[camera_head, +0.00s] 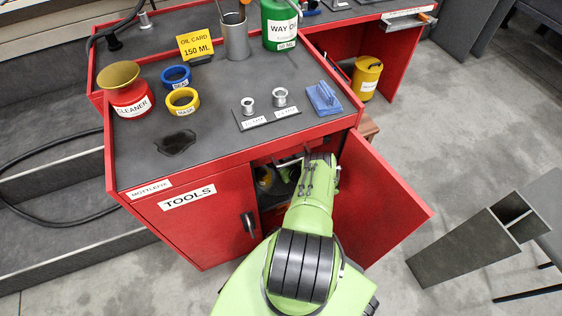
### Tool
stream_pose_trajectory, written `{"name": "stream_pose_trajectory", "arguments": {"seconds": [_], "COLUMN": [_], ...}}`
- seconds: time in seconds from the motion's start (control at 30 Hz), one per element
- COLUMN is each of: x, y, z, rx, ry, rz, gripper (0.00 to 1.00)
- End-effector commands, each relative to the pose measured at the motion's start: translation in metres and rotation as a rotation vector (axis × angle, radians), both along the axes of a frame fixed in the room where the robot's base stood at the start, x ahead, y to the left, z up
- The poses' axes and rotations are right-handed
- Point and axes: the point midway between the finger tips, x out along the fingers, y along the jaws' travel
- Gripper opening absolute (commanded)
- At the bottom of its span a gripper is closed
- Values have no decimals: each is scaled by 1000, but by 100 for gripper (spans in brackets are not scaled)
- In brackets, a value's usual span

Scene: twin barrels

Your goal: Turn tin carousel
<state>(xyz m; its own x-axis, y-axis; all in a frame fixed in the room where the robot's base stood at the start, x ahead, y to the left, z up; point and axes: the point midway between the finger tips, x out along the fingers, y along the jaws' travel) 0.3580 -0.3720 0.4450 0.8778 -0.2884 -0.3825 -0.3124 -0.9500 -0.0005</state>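My green arm reaches into the open right side of the red cabinet labelled TOOLS (165,222). My gripper (292,161) is at the opening just under the countertop, partly hidden by the arm and the counter edge. I cannot tell whether its fingers are open or shut, or whether they touch anything. Inside the dark compartment, a small yellowish round thing (265,177) shows to the left of my gripper. It may be part of the tin carousel, but the carousel cannot be made out clearly. Most of the interior is hidden.
The right cabinet door (385,205) stands wide open beside my arm; the left door, with a black handle (248,224), is shut.

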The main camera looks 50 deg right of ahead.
Motion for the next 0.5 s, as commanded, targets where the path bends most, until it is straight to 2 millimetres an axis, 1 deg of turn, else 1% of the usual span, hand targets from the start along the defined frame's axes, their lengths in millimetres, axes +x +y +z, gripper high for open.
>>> {"name": "stream_pose_trajectory", "arguments": {"seconds": [0.37, 0.4, 0.5], "x": [0, 0, 0], "y": [0, 0, 0], "z": [0, 0, 0], "rx": [0, 0, 0], "ry": [0, 0, 0], "rz": [2, 2, 2], "gripper": [0, 35, 50]}}
